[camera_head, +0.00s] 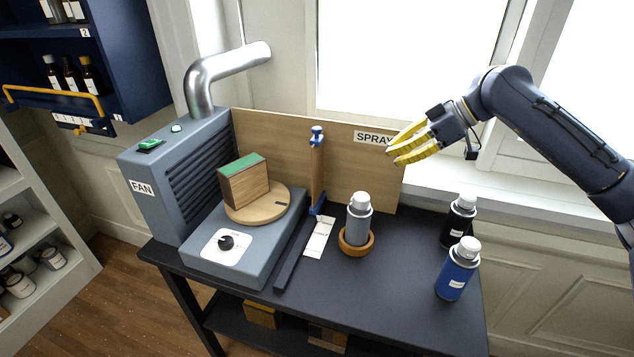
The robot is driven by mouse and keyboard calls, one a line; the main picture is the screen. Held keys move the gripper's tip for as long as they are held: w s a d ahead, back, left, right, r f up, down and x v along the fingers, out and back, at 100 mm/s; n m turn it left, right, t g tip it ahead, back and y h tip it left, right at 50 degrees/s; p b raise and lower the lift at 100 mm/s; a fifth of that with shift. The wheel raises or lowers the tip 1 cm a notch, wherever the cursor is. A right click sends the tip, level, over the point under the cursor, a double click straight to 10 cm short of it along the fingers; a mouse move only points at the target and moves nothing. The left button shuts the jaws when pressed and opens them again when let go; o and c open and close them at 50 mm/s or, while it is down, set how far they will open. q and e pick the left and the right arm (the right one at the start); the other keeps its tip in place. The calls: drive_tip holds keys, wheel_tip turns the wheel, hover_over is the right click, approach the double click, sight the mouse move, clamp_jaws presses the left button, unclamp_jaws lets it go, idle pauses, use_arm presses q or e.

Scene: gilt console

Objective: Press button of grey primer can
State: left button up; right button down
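The grey primer can (358,218) stands upright in a round wooden ring holder (357,246) near the middle of the dark table. Its white button cap (360,199) is on top and uncovered. My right gripper (390,148), with yellow fingers, is up and to the right of the can, in front of the "SPRAY" sign. It is apart from the can. My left gripper is not in view.
A blue can (456,270) and a black can (458,222) stand on the table (395,290) at the right. A grey fan unit (180,175) with a turntable (283,206) bearing a wooden block (243,182) is left.

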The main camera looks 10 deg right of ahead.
drive_tip(key=shift+a, duration=0.1)
hover_over(357, 194)
drive_tip(key=f, duration=0.7)
drive_tip(key=shift+s+d, duration=0.25)
drive_tip(key=shift+d, duration=0.15)
wheel_tip(357, 194, down, 3)
drive_tip(key=shift+r, duration=0.15)
drive_tip(key=shift+f, duration=0.65)
drive_tip(key=shift+f, duration=1)
